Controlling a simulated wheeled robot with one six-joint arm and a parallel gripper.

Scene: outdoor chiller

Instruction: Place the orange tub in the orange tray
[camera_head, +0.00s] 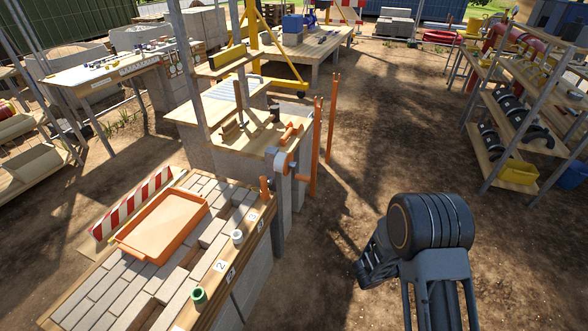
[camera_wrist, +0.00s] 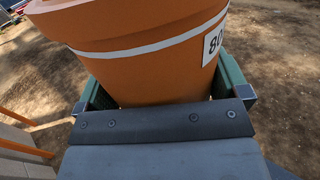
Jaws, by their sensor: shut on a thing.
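The orange tub (camera_wrist: 150,62) fills the upper middle of the wrist view. It has a white band and a white label with black digits, partly cut off at the right. My gripper (camera_wrist: 165,95) is shut on the tub, with a green-lined finger on each side of it. The tub and the fingertips are hidden behind my arm in the head view. The orange tray (camera_head: 163,226) lies on the brick-paved bench at the lower left of the head view, and looks empty. My arm is at the lower right, apart from the tray.
A red-and-white striped board (camera_head: 133,202) stands along the tray's far left side. A green cup (camera_head: 199,296) and a white cup (camera_head: 237,237) stand on the bench's numbered edge strip. Orange posts (camera_head: 316,145) rise behind. Shelves (camera_head: 520,125) stand at the right. Bare ground lies between.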

